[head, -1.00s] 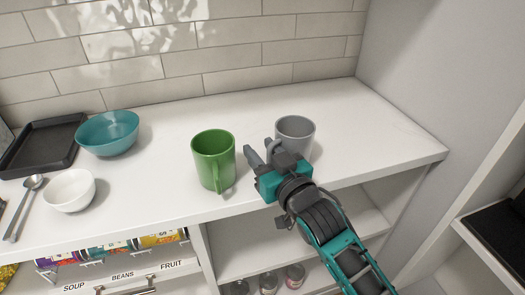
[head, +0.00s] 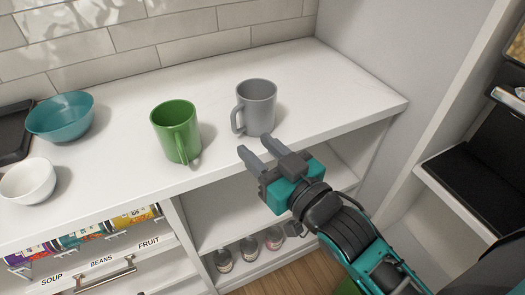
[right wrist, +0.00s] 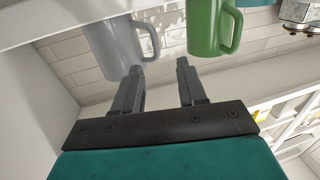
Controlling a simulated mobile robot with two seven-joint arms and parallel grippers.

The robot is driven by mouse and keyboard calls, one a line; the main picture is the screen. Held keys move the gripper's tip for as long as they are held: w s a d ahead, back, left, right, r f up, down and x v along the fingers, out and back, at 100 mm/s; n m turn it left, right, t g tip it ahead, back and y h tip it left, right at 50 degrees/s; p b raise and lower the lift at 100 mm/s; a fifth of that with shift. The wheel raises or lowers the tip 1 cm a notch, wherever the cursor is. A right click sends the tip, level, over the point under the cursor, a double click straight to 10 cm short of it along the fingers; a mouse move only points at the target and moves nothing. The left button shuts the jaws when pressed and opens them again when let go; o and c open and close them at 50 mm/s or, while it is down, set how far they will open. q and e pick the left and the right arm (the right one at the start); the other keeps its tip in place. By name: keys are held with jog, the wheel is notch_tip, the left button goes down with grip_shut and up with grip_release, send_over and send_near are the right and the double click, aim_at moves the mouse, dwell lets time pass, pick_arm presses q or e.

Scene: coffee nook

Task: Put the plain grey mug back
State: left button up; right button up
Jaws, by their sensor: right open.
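The plain grey mug (head: 258,106) stands upright on the white counter (head: 320,85), its handle toward the left. It also shows in the right wrist view (right wrist: 112,48), ahead of the fingers and left of centre. My right gripper (head: 256,154) is open and empty, just in front of the counter's front edge, below the mug in the picture and apart from it. Its two fingers (right wrist: 158,82) show spread in the right wrist view. My left gripper is not in view.
A green mug (head: 175,130) stands left of the grey mug. A teal bowl (head: 60,118) and white bowl (head: 28,180) are further left. Jars (head: 249,248) stand on the shelf below. A side wall bounds the right. The counter's right part is clear.

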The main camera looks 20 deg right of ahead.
jog(key=s+d+f+g+h, duration=0.1)
jog(key=s+f+g, duration=0.2)
jog(key=f, duration=0.9)
jog(key=s+d+f+g+h, duration=0.1)
jog(key=s+f+g, duration=0.2)
jog(key=f, duration=0.9)
jog(key=shift+s+d+f+g, duration=0.25)
jog(key=shift+s+g, duration=0.15)
jog(key=shift+s, duration=0.45)
jog(key=shift+d+r, duration=0.1)
jog(key=shift+r, duration=0.05)
